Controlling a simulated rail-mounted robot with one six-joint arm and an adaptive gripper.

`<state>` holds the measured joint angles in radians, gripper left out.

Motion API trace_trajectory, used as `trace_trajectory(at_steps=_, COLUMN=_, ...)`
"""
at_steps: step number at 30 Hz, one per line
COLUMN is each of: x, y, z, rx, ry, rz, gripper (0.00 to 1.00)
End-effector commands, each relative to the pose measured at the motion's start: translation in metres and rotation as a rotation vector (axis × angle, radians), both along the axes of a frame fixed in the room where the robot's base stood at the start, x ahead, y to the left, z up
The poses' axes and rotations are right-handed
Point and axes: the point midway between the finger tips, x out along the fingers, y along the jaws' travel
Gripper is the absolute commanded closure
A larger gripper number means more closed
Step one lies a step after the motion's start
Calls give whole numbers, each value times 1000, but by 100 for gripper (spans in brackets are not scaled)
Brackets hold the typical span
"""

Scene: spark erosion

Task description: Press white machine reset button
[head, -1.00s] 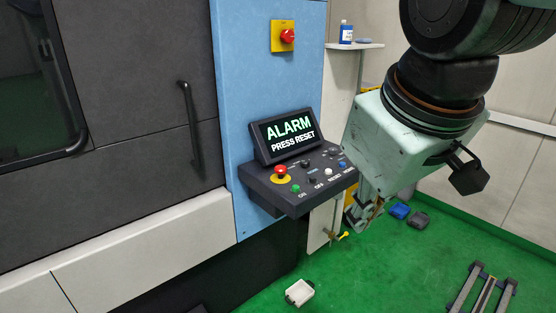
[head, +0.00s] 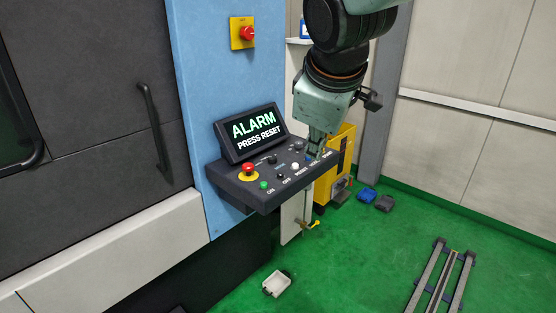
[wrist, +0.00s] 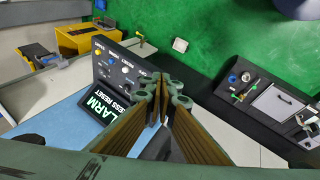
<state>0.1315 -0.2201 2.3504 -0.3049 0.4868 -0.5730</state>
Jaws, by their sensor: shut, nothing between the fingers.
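The white reset button (head: 295,166) sits on the sloped top of the dark control panel (head: 243,188), right of the OFF label. The panel's screen (head: 255,132) reads "ALARM PRESS RESET". My gripper (head: 313,153) points down at the right end of the panel, to the right of the white button and apart from it in the picture. It hides part of the panel's far right controls. In the wrist view, my gripper (wrist: 163,90) is shut and empty, with the panel (wrist: 134,58) beyond its fingers. Their height above the panel is hard to tell.
A red emergency stop (head: 249,169) and a green button (head: 263,185) sit left on the panel. Another red stop button (head: 246,33) is on the blue wall above. A yellow unit (head: 343,150) stands behind.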

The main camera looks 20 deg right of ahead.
Motion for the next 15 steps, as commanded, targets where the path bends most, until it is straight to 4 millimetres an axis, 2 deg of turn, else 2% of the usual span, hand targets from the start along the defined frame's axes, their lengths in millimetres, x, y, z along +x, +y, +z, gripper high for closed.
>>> trace_trajectory(at_steps=15, x=82, y=-36, z=2, rx=-170, ry=3, rz=223, gripper=100)
